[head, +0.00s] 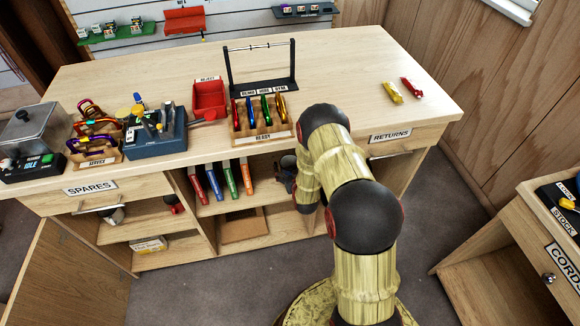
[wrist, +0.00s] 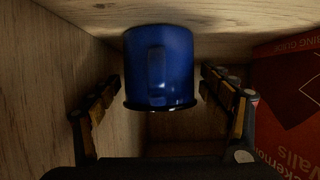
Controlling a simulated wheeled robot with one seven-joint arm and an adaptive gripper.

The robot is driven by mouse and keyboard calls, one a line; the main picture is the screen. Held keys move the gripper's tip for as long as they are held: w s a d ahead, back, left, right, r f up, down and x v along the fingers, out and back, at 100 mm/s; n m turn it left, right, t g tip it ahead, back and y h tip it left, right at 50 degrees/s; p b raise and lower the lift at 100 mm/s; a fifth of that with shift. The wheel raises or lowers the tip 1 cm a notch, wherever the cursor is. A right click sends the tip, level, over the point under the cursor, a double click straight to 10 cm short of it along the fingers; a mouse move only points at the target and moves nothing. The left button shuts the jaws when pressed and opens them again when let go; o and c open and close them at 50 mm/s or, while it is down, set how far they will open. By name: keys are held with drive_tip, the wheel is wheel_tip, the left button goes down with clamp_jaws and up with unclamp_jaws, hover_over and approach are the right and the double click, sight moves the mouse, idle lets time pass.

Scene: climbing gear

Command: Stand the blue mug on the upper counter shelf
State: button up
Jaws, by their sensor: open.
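The blue mug (wrist: 160,65) is in the middle of the wrist view, its handle facing me and its dark rim at the picture's bottom. Its other end meets a pale wooden surface at the picture's top. My gripper (wrist: 158,88) is open, one finger on each side of the mug, with visible gaps. In the head view my arm reaches into the counter's middle bay, right of the books, at the height of the upper shelf (head: 215,208). The mug cannot be clearly made out there behind my arm.
A red guide book (wrist: 288,105) stands close on the wrist view's right, and a wooden wall (wrist: 80,50) on its left. Several books (head: 222,180) stand in the bay in the head view. A carabiner rack (head: 266,133) and a red tray (head: 209,98) are on the countertop.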

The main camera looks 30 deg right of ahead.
drive_tip(key=shift+r, duration=0.2)
drive_tip(key=p+v, duration=0.4)
drive_tip(key=v, duration=0.8)
drive_tip(key=shift+f, duration=0.15)
